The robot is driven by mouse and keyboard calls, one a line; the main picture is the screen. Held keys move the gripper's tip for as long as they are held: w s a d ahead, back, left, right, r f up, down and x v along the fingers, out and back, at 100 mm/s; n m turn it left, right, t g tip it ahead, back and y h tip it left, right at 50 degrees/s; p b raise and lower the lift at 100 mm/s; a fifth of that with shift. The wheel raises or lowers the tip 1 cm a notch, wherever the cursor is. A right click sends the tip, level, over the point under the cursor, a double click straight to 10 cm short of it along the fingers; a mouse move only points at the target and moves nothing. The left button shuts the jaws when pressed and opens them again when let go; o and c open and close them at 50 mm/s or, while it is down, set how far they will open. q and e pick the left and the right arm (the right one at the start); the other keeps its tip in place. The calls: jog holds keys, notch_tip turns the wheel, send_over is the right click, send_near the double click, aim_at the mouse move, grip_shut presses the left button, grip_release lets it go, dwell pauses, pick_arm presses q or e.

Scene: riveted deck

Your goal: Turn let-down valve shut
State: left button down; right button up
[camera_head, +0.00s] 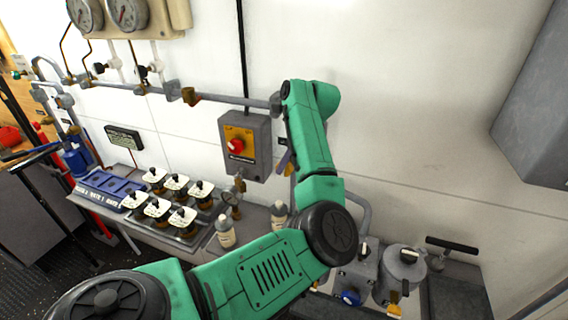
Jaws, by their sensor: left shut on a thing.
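My left arm comes in from the bottom left, bends at a dark round joint, and rises in front of the white wall. My left gripper (286,157) is mostly hidden behind the green forearm, beside the pipe run at the wall. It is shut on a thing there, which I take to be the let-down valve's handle. The valve's body and the angle of its handle are hidden by my arm. My right gripper is not in view.
A grey box with a red knob (237,146) is on the wall left of my forearm. Several labelled black-capped jars stand on the bench, with a bottle (225,233) nearby. A metal canister (399,272) stands right of my elbow. Gauges (128,12) hang upper left.

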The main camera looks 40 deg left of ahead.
aim_at(291, 170)
pick_arm(q)
jog(key=g+y+b, duration=0.1)
jog(key=y+b, duration=0.2)
jog(key=b, duration=0.1)
jog(key=d+f+g+y+b, duration=0.1)
jog(key=y+b, duration=0.1)
jog(key=b, duration=0.3)
jog(key=f+g+y+b, duration=0.1)
jog(key=y+b, duration=0.2)
jog(key=b, duration=0.2)
jog(key=shift+w+d+y, duration=0.3)
jog(key=y+b, duration=0.2)
jog(key=b, duration=0.2)
jog(key=f+g+y+b, duration=0.1)
jog(key=y+b, duration=0.1)
jog(key=b, duration=0.2)
jog(key=g+y+b, duration=0.1)
jog(key=y+b, duration=0.1)
jog(key=b, duration=0.3)
jog(key=shift+d+f+y, duration=0.15)
jog(key=shift+d+y, duration=0.05)
jog(key=shift+y, duration=0.2)
jog(key=shift+w+g+y+b, duration=0.1)
jog(key=shift+g+y+b, duration=0.2)
jog(key=shift+y+b, duration=0.4)
jog(key=shift+r, duration=0.25)
jog(key=c, duration=0.6)
grip_release()
jog(key=shift+r, duration=0.2)
